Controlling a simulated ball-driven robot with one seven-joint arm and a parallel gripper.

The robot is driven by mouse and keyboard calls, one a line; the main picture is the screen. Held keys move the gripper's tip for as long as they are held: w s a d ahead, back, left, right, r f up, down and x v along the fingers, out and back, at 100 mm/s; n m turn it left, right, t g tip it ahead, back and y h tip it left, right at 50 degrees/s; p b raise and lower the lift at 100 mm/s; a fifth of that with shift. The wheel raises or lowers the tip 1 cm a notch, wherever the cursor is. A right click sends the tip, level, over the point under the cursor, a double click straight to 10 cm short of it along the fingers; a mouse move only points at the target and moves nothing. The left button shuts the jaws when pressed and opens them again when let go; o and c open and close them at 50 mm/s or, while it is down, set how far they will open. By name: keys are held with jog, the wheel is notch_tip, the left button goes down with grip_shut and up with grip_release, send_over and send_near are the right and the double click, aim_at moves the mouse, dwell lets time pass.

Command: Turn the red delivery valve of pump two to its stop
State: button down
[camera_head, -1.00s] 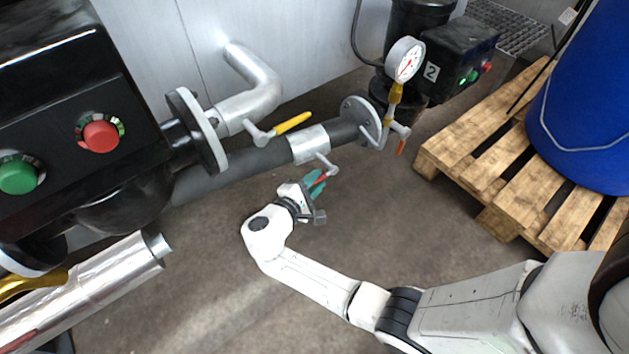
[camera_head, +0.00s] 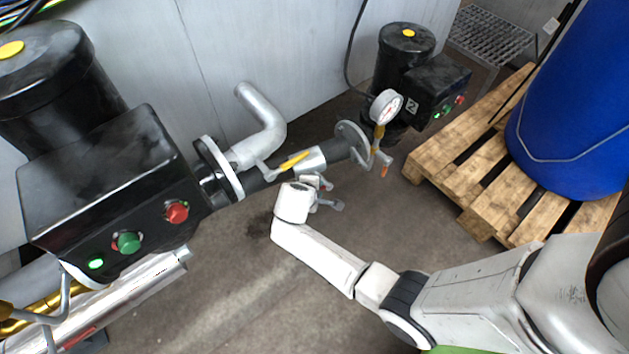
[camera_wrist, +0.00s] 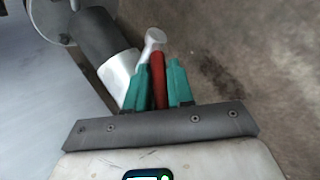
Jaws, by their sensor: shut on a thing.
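The red valve handle (camera_wrist: 157,80) shows in the wrist view, below a pale metal valve end (camera_wrist: 154,40) beside the pipe. My gripper (camera_wrist: 158,66) is shut on the handle, one teal finger on each side of it. In the head view my gripper (camera_head: 320,188) is at the pipe's near side, below the silver band; my wrist largely hides the fingers and the handle. Pump two (camera_head: 407,58), black with a yellow cap and a "2" label, stands at the back right with its gauge (camera_head: 387,107) in front.
A yellow lever (camera_head: 295,160) sits on the pipe just left of my wrist. The large black pump (camera_head: 95,180) stands left with green and red buttons. A wooden pallet (camera_head: 478,185) with a blue drum (camera_head: 575,120) is at right. The floor in front is clear.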

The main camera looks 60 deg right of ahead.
jog(key=r+y+p, duration=0.1)
jog(key=p, duration=0.1)
jog(key=d+r+y+p, duration=0.1)
jog(key=p, duration=0.1)
jog(key=shift+s+d+r+m+t+p, duration=0.1)
jog(key=shift+s+d+m+t+p, duration=0.1)
jog(key=shift+m+t+p, duration=0.15)
jog(key=shift+d+r+y+p, duration=0.2)
jog(key=shift+d+y+p, duration=0.15)
jog(key=shift+y+p, duration=0.75)
jog(key=shift+s+d+m+t+y+p, duration=0.25)
jog(key=shift+d+t+y+p, duration=0.25)
jog(key=shift+y+p, duration=0.5)
jog(key=shift+s+d+f+y+p, duration=0.15)
jog(key=shift+d+y+p, duration=0.3)
jog(key=shift+y, duration=0.45)
jog(key=shift+d+t, duration=0.1)
jog(key=shift+t, duration=0.15)
jog(key=c, duration=1.1)
grip_release()
